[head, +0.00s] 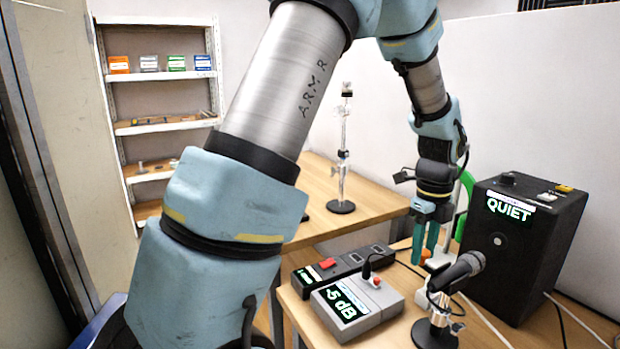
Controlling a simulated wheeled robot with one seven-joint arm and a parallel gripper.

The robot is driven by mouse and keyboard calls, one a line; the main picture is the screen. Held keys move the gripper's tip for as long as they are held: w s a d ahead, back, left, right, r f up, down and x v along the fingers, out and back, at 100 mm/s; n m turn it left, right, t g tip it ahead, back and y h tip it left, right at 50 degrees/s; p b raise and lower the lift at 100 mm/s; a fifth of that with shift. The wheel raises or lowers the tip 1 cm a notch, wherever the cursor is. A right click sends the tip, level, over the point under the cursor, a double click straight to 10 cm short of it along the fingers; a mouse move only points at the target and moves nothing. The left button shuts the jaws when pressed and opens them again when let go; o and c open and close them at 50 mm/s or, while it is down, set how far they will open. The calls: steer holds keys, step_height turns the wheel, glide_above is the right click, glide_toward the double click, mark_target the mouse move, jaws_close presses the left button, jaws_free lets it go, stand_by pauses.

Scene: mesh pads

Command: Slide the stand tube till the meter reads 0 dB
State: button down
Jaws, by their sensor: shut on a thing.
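The meter (357,307) is a grey box lying on the near table, and its display reads -5 dB. Right of it a black microphone (457,272) is clipped to a small stand with a round black base (435,334). The short chrome stand tube (440,303) is partly hidden by the microphone and its cable. My gripper (426,254), with teal fingers, points down behind the microphone. It is shut on a small orange piece (426,258) that shows between its fingertips. How that piece joins what is below is hard to make out.
A black box (520,250) reading QUIET stands at right. A dark unit with a red switch (328,264) lies behind the meter. A tall chrome stand (342,170) is on the back table. White cables (487,320) cross the near table's right side.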

steer(key=shift+r+p, duration=0.85)
steer(key=shift+r, duration=0.3)
steer(key=shift+c, duration=2.1)
jaws_free()
steer(key=shift+f, duration=0.1)
step_height(320, 180, up, 10)
steer(key=b, duration=0.2)
steer(key=s+a+f+n, duration=0.1)
steer(key=a+f+n, duration=0.2)
steer(key=a+n, duration=0.6)
steer(key=s+a+f+n+t, duration=0.1)
steer(key=a+f+n, duration=0.3)
steer(key=a+n, duration=0.6)
steer(key=s+a+f+n, duration=0.2)
steer(key=a+f+n, duration=0.1)
steer(key=a+n, duration=0.7)
steer(key=shift+a+f+t, duration=0.3)
steer(key=shift+a+f, duration=0.1)
steer(key=shift+a, duration=0.2)
